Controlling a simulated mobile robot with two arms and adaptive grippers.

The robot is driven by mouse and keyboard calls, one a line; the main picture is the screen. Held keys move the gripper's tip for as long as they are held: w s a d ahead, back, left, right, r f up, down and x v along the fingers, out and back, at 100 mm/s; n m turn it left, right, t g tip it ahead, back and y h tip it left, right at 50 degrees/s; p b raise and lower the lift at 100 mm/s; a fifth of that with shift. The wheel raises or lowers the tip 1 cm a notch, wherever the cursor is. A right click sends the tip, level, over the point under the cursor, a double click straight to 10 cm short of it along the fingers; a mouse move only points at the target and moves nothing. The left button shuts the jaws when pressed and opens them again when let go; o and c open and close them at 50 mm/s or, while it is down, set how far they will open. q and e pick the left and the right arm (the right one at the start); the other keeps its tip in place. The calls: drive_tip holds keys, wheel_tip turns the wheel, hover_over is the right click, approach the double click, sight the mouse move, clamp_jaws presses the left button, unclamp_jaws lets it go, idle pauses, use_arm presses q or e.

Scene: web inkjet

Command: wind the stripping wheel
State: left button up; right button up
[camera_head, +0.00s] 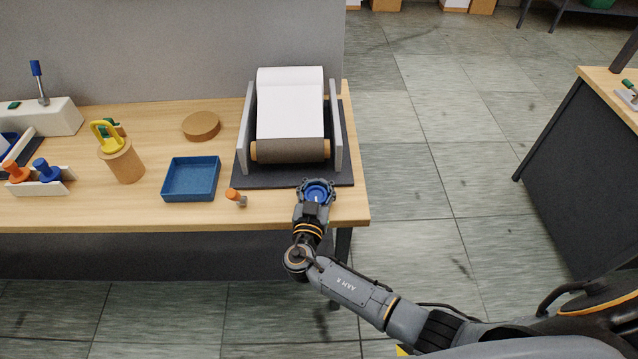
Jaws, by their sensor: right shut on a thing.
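My right gripper (317,184) is at the front right edge of the dark base plate (245,172) of the web machine (246,125). Its fingers are closed around a round blue wheel (318,194), which shows between them. The gripper hides the wheel's mount, so I cannot tell how it joins the machine. The machine holds a white paper web (290,105) that runs down to a dark brown roll (290,151) between two grey side plates. My left gripper is not in view.
On the wooden table (150,207) are a blue tray (191,180), a small orange-topped peg (236,198), a round wooden disc (201,125) and a wooden cup (122,161) with a yellow handle. A rack (42,188) holds orange and blue knobs. Floor to the right is clear.

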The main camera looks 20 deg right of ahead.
sight(307, 190)
drive_tip(key=shift+a+f+n+t+y+b, duration=0.25)
drive_tip(key=shift+n+y+b, duration=0.35)
drive_tip(key=shift+b, duration=0.7)
drive_tip(key=shift+a+f+n+t+y+b, duration=0.15)
drive_tip(key=shift+n+t+y+b, duration=0.2)
drive_tip(key=shift+y+b, duration=0.7)
drive_tip(key=shift+a+f+n+t+y+b, duration=0.2)
drive_tip(key=shift+n+y+b, duration=0.25)
drive_tip(key=shift+b, duration=1.1)
drive_tip(key=shift+a+r+n+y+b, duration=0.15)
drive_tip(key=shift+n+y+b, duration=0.55)
drive_tip(key=shift+y, duration=0.4)
drive_tip(key=shift+a+n+y, duration=0.2)
drive_tip(key=shift+n+y, duration=0.3)
drive_tip(key=shift+y, duration=0.2)
drive_tip(key=y, duration=0.1)
drive_tip(key=n+y, duration=0.1)
drive_tip(key=shift+a+r+n+y, duration=0.2)
drive_tip(key=shift+n+y, duration=0.1)
drive_tip(key=n+y, duration=0.1)
drive_tip(key=y, duration=0.1)
drive_tip(key=a+n+y, duration=0.1)
drive_tip(key=y, duration=0.1)
drive_tip(key=shift+s+r+n+g+p, duration=0.1)
drive_tip(key=shift+n+g+p, duration=0.2)
drive_tip(key=shift+a+n+g+y, duration=0.1)
drive_tip(key=shift+n+g+y, duration=0.3)
drive_tip(key=shift+y, duration=0.1)
drive_tip(key=shift+s+y, duration=0.1)
drive_tip(key=shift+y, duration=0.2)
